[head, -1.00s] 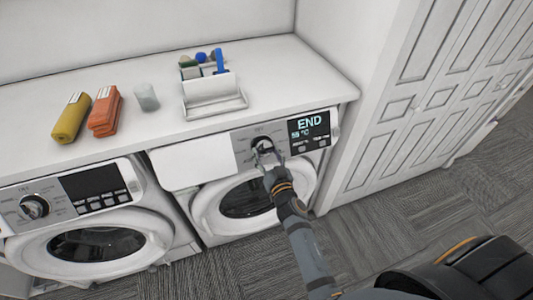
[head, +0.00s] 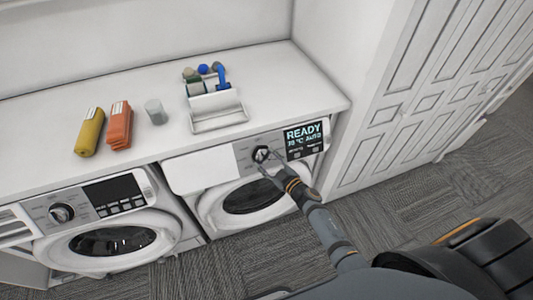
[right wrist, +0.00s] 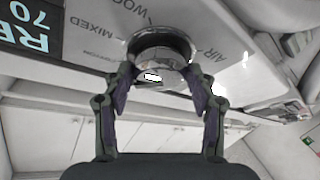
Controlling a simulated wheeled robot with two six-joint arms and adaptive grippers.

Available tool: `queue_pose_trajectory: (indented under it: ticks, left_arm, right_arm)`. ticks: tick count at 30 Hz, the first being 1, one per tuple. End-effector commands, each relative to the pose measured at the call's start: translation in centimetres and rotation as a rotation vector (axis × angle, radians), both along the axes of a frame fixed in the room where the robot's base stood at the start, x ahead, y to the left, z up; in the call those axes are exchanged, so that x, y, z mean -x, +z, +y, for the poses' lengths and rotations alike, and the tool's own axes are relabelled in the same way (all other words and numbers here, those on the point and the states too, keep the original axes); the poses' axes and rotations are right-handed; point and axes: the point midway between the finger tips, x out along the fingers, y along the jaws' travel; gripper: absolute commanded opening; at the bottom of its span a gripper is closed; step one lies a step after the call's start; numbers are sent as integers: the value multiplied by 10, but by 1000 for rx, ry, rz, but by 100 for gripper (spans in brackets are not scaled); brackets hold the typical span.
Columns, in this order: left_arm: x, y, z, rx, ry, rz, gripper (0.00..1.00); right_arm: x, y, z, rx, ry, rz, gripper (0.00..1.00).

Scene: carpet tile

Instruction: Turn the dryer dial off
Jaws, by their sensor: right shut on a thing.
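The dryer (head: 205,205) is the right-hand machine under the counter. Its dark round dial (head: 261,154) sits on the panel left of a display (head: 305,138) that reads READY. My right gripper (head: 263,164) is at the dial. In the right wrist view the dial (right wrist: 162,48) has a shiny rim, and the fingers of my right gripper (right wrist: 161,88) are shut on it from both sides. Labels AIR, MIXED and part of WOOL show around it. The dial's exact pointer setting cannot be read. My left gripper is not in view.
A second machine (head: 112,243) with its own dial (head: 62,213) stands to the left. On the counter (head: 285,75) are a yellow pack (head: 89,132), an orange pack (head: 119,126), a cup (head: 155,112) and a caddy (head: 216,110). Panelled doors (head: 400,95) stand on the right. The carpet in front is clear.

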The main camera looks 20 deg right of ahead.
Motion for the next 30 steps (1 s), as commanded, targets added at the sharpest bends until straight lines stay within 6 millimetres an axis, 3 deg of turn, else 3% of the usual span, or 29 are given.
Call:
queue_pose_trajectory:
  ticks: [1, 3, 15, 30]
  left_arm:
    - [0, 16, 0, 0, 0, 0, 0]
    - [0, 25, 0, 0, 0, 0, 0]
    - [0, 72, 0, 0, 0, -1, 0]
    - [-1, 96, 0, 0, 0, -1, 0]
  right_arm:
    - [-1, 9, -1, 38, 19, -1, 26]
    - [-1, 10, -2, 98, 49, -4, 26]
    - [-3, 11, -4, 425, 216, -15, 26]
    - [-5, 9, -4, 680, 347, -26, 26]
